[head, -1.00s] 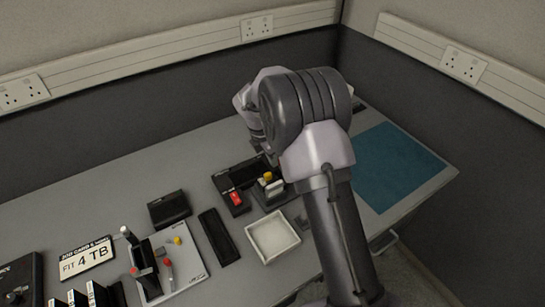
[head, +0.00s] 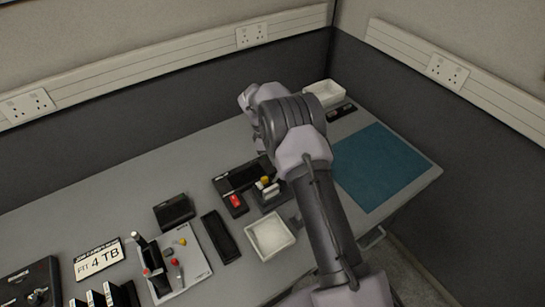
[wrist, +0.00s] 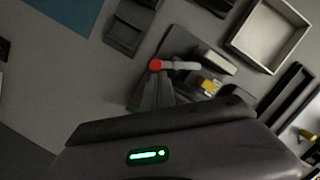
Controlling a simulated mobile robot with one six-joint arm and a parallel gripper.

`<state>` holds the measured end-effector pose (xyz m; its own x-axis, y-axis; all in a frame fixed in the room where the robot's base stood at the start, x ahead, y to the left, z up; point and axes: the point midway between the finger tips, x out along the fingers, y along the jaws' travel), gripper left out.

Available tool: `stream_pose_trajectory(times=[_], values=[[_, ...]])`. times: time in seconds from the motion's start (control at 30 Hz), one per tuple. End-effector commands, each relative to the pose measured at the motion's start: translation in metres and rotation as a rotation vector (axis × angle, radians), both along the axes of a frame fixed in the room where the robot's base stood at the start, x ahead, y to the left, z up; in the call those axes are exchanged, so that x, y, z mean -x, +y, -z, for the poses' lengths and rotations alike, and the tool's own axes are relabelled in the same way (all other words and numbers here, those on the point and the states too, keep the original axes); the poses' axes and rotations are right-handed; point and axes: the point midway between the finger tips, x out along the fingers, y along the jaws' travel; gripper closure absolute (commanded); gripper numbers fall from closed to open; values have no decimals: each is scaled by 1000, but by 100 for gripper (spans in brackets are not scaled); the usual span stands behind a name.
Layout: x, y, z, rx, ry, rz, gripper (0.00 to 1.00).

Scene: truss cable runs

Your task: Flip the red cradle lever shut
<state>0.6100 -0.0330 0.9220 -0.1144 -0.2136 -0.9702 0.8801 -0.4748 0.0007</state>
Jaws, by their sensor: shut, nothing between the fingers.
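The red cradle lever shows in the wrist view as a red ball knob (wrist: 156,65) on a pale arm (wrist: 182,66). It sits at the cradle (wrist: 222,60), a dark base with a light block and a yellow part (wrist: 208,86). In the head view the cradle (head: 270,194) stands beside my forearm, and its red knob cannot be made out. My gripper (wrist: 157,88) is shut and empty, its dark fingers close to the red knob; whether they touch cannot be told. The gripper's housing covers the lower wrist view. In the head view my arm hides the fingers.
A white tray (head: 287,246) stands in front of the cradle, with a dark slotted strip (head: 220,237) left of it. A teal mat (head: 380,167) lies clear at right. Another white tray (head: 325,91) stands at the back.

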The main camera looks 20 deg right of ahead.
Motion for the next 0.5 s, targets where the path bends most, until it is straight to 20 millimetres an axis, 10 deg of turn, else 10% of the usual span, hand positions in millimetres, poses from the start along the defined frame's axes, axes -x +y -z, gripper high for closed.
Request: stream_pose_trajectory(times=[0.5], values=[[1, -9, 0, 0, 0, 250, 100]])
